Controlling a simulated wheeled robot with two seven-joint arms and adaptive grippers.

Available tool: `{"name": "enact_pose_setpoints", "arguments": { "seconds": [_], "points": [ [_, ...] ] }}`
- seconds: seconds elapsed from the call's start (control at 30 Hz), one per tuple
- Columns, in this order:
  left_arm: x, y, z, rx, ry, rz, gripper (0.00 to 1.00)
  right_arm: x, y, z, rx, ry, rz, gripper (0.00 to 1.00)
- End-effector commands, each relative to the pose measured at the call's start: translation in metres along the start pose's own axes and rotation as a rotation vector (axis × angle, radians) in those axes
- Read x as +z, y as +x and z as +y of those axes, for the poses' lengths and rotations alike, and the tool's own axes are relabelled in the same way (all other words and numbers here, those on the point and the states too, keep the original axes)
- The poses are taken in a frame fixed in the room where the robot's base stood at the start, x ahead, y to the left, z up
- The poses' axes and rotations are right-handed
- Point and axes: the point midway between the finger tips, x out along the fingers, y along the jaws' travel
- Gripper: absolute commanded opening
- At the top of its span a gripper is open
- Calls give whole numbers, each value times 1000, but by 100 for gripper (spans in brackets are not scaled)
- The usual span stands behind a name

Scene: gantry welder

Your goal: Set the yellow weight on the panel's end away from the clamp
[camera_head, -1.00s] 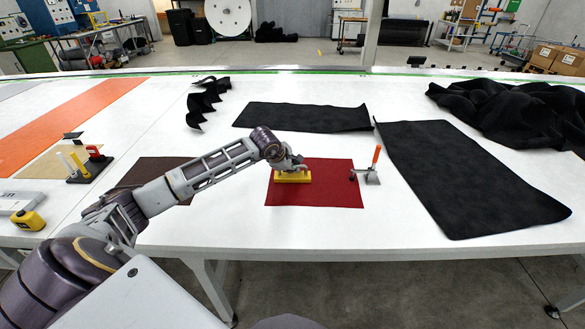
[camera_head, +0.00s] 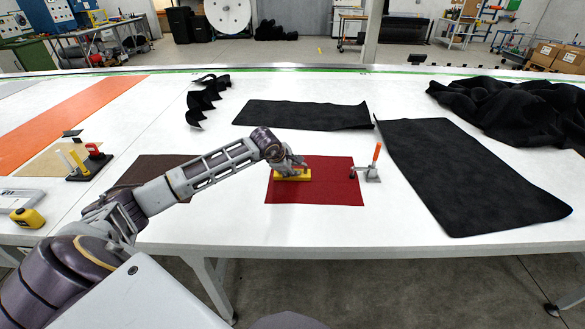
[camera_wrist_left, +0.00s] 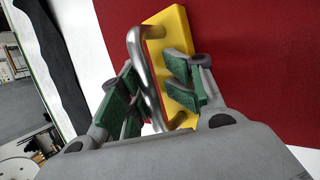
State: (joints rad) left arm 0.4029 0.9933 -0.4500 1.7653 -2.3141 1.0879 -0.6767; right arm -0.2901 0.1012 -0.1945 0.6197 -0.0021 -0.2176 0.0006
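The yellow weight (camera_head: 294,179) lies flat on the left part of the red panel (camera_head: 325,193). The toggle clamp (camera_head: 371,171), with an orange handle, stands at the panel's right edge, away from the weight. My left gripper (camera_head: 289,166) is down at the weight. In the left wrist view the yellow weight (camera_wrist_left: 176,22) has a metal bar handle (camera_wrist_left: 146,75). The green-padded fingers of my left gripper (camera_wrist_left: 155,97) stand on both sides of this handle, with a gap visible on the right side. My right gripper is not in view.
A brown panel (camera_head: 150,170) lies left of the red one, partly behind my left arm. Black sheets (camera_head: 465,175) lie to the right and behind. Another clamp (camera_head: 88,166) and a yellow tape measure (camera_head: 27,217) are at the left. The white table (camera_head: 300,230) is bare in front.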

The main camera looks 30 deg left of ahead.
Motion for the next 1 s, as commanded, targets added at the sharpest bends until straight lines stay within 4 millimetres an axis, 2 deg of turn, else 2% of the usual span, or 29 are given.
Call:
{"name": "enact_pose_setpoints", "arguments": {
  "seconds": [0.37,0.67,1.0],
  "points": [
    [0,-3,3,3,0,1,33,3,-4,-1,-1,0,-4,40],
    [4,-13,10,5,0,-1,33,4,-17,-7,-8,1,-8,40],
    [3,-43,9,7,2,-1,33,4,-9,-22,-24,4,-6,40]
  ]
}}
